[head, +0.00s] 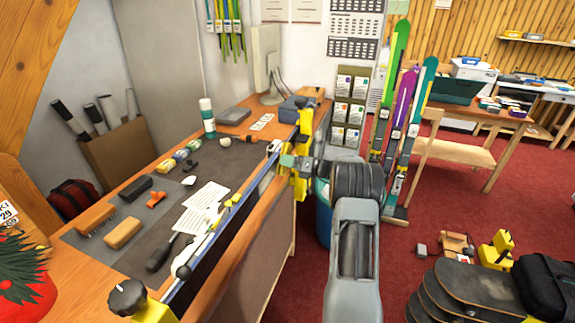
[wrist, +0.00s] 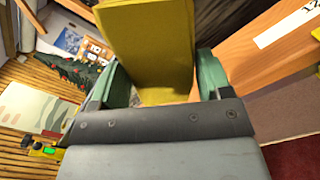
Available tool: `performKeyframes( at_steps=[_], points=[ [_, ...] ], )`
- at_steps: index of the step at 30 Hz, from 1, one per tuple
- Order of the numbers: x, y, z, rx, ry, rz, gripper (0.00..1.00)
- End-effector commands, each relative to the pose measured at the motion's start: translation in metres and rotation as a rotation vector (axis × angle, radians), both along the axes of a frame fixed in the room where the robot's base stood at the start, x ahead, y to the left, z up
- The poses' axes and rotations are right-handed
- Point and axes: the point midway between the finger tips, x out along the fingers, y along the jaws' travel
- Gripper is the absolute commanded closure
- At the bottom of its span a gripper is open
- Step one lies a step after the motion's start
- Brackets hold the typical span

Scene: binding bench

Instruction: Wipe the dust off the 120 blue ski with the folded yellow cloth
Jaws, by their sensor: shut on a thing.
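The blue ski (head: 258,181) lies lengthwise along the front edge of the bench, with yellow vises (head: 152,312) at its ends. Any dust on it is too small to make out. My gripper (head: 290,163) is at the ski's far end, close to the far yellow vise (head: 305,122). In the wrist view, its green fingers (wrist: 157,85) are shut on the folded yellow cloth (wrist: 148,40), which stands out beyond the fingertips. I cannot tell whether the cloth touches the ski. A white label (wrist: 292,24) starting with "12" is on the wood beside the cloth, partly cut off.
Brushes (head: 124,233), white cards (head: 203,197) and small tools lie on the bench mat. A spray can (head: 207,118) and a monitor (head: 266,60) stand farther back. Upright skis (head: 398,110) stand right of the bench. Skateboards (head: 465,290) and a black bag (head: 545,285) are at lower right.

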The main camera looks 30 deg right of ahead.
Motion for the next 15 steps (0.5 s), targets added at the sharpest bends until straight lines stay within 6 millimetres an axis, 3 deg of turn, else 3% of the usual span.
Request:
performKeyframes(
  at_steps=[15],
  points=[
    [0.021,-0.023,0.0,-0.001,-0.002,-0.001,0.47]
  ],
)
